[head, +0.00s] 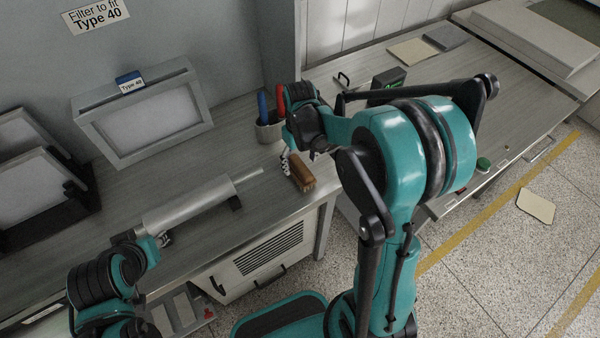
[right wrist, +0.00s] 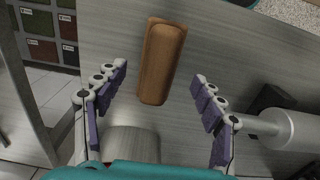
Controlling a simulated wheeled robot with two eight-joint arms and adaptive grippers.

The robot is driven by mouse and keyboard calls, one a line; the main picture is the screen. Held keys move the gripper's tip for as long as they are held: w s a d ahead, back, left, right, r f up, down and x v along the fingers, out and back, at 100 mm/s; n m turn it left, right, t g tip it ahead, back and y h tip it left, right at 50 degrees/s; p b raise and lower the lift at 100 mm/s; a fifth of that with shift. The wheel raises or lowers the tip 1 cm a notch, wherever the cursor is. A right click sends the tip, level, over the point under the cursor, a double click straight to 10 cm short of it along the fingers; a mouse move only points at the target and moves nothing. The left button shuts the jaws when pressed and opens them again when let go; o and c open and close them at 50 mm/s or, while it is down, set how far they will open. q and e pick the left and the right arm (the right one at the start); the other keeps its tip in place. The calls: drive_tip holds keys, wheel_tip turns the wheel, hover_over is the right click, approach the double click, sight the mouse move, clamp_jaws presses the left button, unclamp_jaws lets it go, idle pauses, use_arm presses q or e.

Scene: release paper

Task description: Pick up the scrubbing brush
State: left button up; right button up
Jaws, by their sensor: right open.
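The scrubbing brush (head: 301,173) is a brown wooden block lying near the front edge of the grey workbench in the head view. In the right wrist view the brush (right wrist: 161,62) lies lengthwise ahead of and between the fingers. Its underside is hidden. My right gripper (head: 297,160) is just above and behind the brush; its fingers also show in the right wrist view (right wrist: 160,82), spread wide with a gap on each side of the brush. My left gripper (head: 158,240) is by the left end of a metal cylinder; its jaws are too small to judge.
The metal cylinder (head: 190,206) with a thin rod lies left of the brush. A pen cup (head: 268,131) with blue and red markers stands behind it. A framed filter (head: 150,120) leans at the wall. The bench front edge is close to the brush.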

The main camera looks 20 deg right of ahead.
sight(300, 166)
wheel_tip(300, 166, down, 4)
drive_tip(key=shift+w+d+r+b, duration=0.1)
drive_tip(key=shift+w+r+b, duration=0.1)
drive_tip(key=shift+b, duration=0.4)
drive_tip(key=shift+s+r, duration=0.1)
drive_tip(key=c, duration=1.4)
drive_tip(key=shift+r, duration=0.1)
drive_tip(key=shift+c, duration=0.2)
wheel_tip(300, 166, up, 5)
drive_tip(key=shift+f+p, duration=0.2)
drive_tip(key=shift+p, duration=1)
drive_tip(key=s+d+r+p, duration=0.3)
drive_tip(key=s+d+r, duration=0.3)
drive_tip(key=s, duration=0.3)
drive_tip(key=shift+s+d, duration=0.2)
drive_tip(key=shift+s, duration=0.2)
drive_tip(key=shift+r, duration=0.1)
